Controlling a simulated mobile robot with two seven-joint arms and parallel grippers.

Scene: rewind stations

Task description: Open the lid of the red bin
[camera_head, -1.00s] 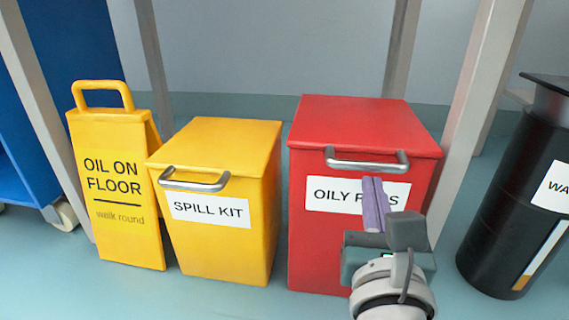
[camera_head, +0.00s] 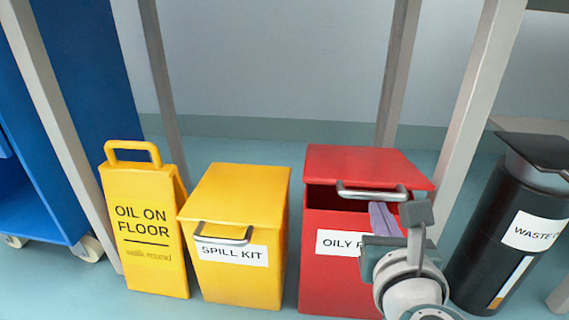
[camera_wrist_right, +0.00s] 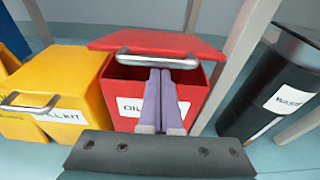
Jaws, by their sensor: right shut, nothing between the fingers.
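The red bin (camera_head: 325,270) stands on the floor with a label that begins "OILY"; my gripper covers the rest. Its red lid (camera_head: 365,165) is tilted partly up, with a dark gap under its front edge. A metal handle (camera_head: 372,192) is on the lid's front. My right gripper (camera_head: 380,207) has purple fingers, shut and empty, in front of the bin just below the handle. In the right wrist view the fingers (camera_wrist_right: 160,85) reach up to the handle (camera_wrist_right: 157,60) at the gap; I cannot tell if they touch it. My left gripper is not in view.
A yellow spill kit bin (camera_head: 235,240) stands close left of the red bin, and a yellow floor sign (camera_head: 147,240) stands farther left. A black waste bin (camera_head: 500,240) is at the right. Grey posts (camera_head: 480,110) rise behind the bins.

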